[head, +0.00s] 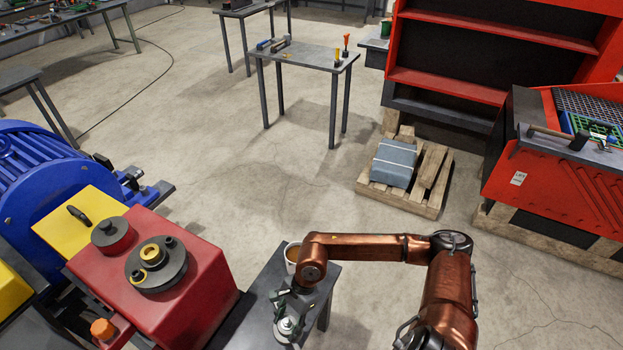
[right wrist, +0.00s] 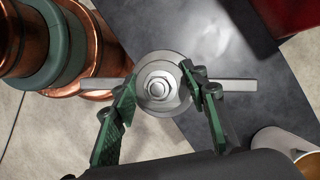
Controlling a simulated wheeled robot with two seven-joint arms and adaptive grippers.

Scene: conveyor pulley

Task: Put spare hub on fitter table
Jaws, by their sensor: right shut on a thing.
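My right gripper (head: 289,326) is over a small dark table (head: 262,290) beside the red machine. In the right wrist view its green fingers (right wrist: 160,100) are shut on a round silver hub (right wrist: 157,84) with a bolt-like centre and a flat bar out to each side. The dark table top (right wrist: 185,40) lies beneath the hub; I cannot tell whether they touch. Another table (head: 310,57) with tools on it stands farther back; which one is the fitter table is not marked. My left gripper is not in view.
A white cup (head: 292,250) stands close to my right gripper, also in the right wrist view (right wrist: 285,150). A red machine housing (head: 170,290) and blue motor (head: 45,185) are at left. A pallet (head: 410,180) with a grey block lies right of open floor.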

